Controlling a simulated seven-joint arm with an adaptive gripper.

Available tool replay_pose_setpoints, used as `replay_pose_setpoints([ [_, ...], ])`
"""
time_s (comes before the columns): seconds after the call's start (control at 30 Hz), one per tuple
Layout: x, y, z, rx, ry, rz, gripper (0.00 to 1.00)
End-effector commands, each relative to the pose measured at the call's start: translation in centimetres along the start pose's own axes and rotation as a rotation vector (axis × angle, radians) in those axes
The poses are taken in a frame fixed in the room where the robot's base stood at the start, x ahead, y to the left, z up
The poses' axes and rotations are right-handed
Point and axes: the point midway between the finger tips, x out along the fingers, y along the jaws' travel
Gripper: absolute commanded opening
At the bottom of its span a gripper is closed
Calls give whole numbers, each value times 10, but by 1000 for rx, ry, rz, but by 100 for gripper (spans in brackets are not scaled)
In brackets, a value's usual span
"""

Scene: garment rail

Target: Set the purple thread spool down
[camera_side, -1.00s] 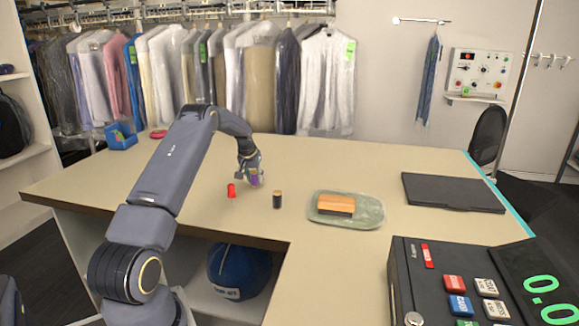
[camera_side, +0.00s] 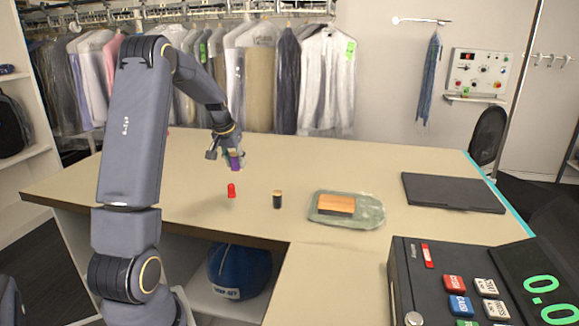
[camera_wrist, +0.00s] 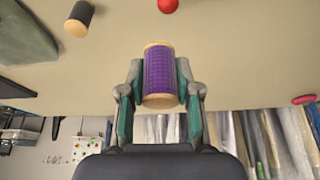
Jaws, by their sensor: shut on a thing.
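The purple thread spool (camera_wrist: 159,76) has pale ends and sits between the two fingers of my gripper (camera_wrist: 160,100) in the wrist view. My gripper is shut on it. In the side view my gripper (camera_side: 230,152) holds the purple spool (camera_side: 235,162) over the back middle of the counter (camera_side: 300,155). I cannot tell for sure whether the spool's lower end touches the counter.
A red item (camera_side: 231,190) and a black spool with a pale top (camera_side: 277,199) stand nearer the front. A greenish tray (camera_side: 368,213) holds a wood-topped brush (camera_side: 337,204). A dark flat slab (camera_side: 452,192) lies right. Covered garments (camera_side: 265,75) hang behind.

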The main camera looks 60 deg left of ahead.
Motion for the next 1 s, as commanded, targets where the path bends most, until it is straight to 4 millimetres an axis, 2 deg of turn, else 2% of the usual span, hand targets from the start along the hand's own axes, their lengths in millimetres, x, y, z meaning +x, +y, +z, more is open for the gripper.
replay_pose_setpoints([
  [0.1,5,8,17,63,-5,29,9],
  [0.23,0,38,47,181,-1,77,9],
  [0.37,-19,77,88,319,3,132,9],
  [0.5,-45,113,138,453,5,184,9],
  [0.6,-60,130,169,514,5,207,9],
  [0.7,-70,138,187,532,5,215,9],
  [0.8,-76,142,190,541,3,221,9],
  [0.87,-75,145,183,543,1,223,9],
  [1.0,-51,156,162,542,-5,227,9],
])
